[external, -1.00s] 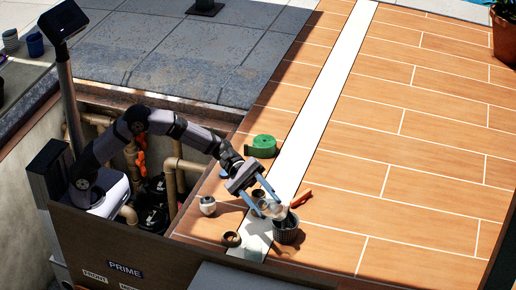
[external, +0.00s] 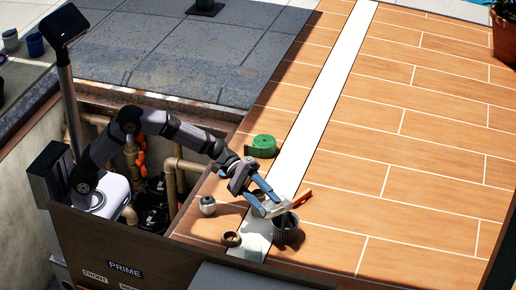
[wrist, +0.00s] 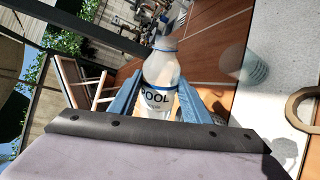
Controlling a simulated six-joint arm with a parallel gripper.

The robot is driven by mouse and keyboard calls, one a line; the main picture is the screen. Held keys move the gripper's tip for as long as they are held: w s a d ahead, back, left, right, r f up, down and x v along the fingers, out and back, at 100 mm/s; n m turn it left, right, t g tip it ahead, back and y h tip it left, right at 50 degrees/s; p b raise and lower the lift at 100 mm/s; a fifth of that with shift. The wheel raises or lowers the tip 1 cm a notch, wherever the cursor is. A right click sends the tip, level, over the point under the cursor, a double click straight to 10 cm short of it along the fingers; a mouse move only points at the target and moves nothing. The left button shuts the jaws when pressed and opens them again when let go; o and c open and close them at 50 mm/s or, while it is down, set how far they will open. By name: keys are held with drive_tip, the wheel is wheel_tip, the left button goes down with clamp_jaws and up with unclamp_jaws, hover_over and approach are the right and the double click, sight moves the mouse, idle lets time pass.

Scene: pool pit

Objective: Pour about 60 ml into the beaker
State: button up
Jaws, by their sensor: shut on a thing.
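My gripper (external: 272,201) is shut on a clear bottle (wrist: 160,72) with a white cap end and a "POOL" label. The wrist view shows the bottle between my blue fingers (wrist: 160,100). In the external view the bottle (external: 274,209) is small, pale and tilted, its upper end close to the beaker. The liquid level and any stream are too small to tell.
An orange-red tool (external: 301,197) lies just behind the beaker. The deck to the right is clear.

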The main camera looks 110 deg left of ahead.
drive_tip(key=shift+s+d+f+m+y+b, duration=0.2)
drive_tip(key=shift+d+m+y+b, duration=0.3)
drive_tip(key=shift+b, duration=1.4)
drive_tip(key=shift+f+m+b, duration=0.15)
drive_tip(key=shift+m+b, duration=0.45)
drive_tip(key=shift+b, duration=1.35)
drive_tip(key=shift+w+a, duration=0.2)
drive_tip(key=shift+a, duration=0.05)
drive_tip(key=shift+w+a, duration=0.2)
drive_tip(key=shift+a, duration=0.05)
drive_tip(key=shift+w+a+b, duration=0.2)
drive_tip(key=shift+a+b, duration=0.2)
drive_tip(key=shift+b, duration=0.15)
drive_tip(key=shift+f+m+t+b, duration=0.3)
drive_tip(key=shift+f+m+b, duration=0.45)
drive_tip(key=shift+b, duration=1.35)
drive_tip(key=shift+r, duration=0.1)
